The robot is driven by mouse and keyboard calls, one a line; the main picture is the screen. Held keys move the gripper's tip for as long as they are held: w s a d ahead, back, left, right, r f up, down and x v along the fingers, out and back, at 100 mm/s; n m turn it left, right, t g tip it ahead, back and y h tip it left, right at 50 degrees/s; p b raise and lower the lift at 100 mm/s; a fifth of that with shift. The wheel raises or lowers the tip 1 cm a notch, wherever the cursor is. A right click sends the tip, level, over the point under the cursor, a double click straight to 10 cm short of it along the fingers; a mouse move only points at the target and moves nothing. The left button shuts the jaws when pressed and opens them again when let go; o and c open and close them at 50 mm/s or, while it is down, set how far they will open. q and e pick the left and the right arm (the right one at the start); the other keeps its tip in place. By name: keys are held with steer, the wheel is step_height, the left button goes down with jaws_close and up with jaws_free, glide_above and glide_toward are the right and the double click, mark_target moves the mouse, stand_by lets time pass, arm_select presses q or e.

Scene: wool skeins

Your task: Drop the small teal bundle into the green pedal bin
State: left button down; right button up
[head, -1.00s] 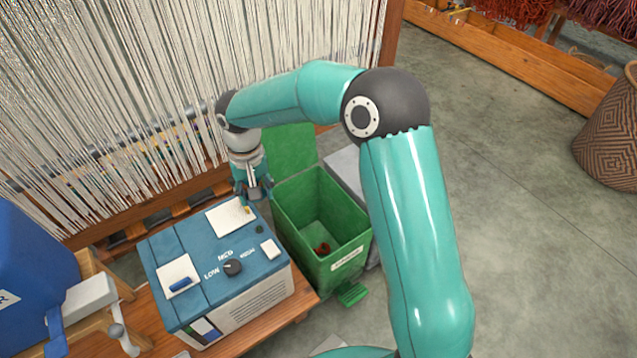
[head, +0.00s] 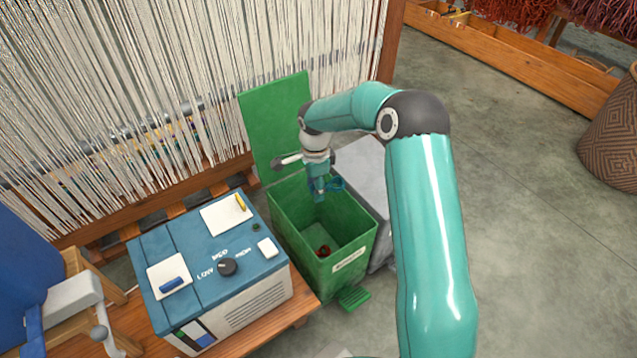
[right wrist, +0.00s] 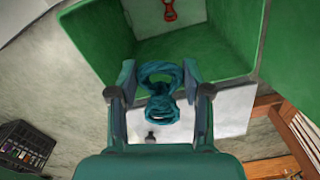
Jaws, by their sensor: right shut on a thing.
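The small teal bundle (right wrist: 160,92), a twisted skein, is between the fingers of my right gripper (right wrist: 160,95) in the right wrist view. My right gripper (head: 321,192) is shut on it in the head view, where a bit of the bundle (head: 337,184) shows beside the fingers. The gripper points down over the opening of the green pedal bin (head: 338,280). The bin's lid (head: 274,120) stands open behind it. The bin's green wall (right wrist: 205,50) also shows in the right wrist view. My left gripper is not in view.
A small red bundle (head: 323,250) lies at the bottom of the bin. A blue box with a dial (head: 205,275) stands on a wooden bench left of the bin. A grey bin (head: 365,170) stands to its right. The loom's warp threads (head: 120,90) rise behind.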

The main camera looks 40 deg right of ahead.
steer(key=shift+f+b, duration=0.9)
steer(key=shift+f, duration=0.95)
steer(key=o, duration=0.9)
steer(key=shift+r, duration=0.1)
step_height(320, 180, up, 12)
steer(key=shift+f, duration=0.1)
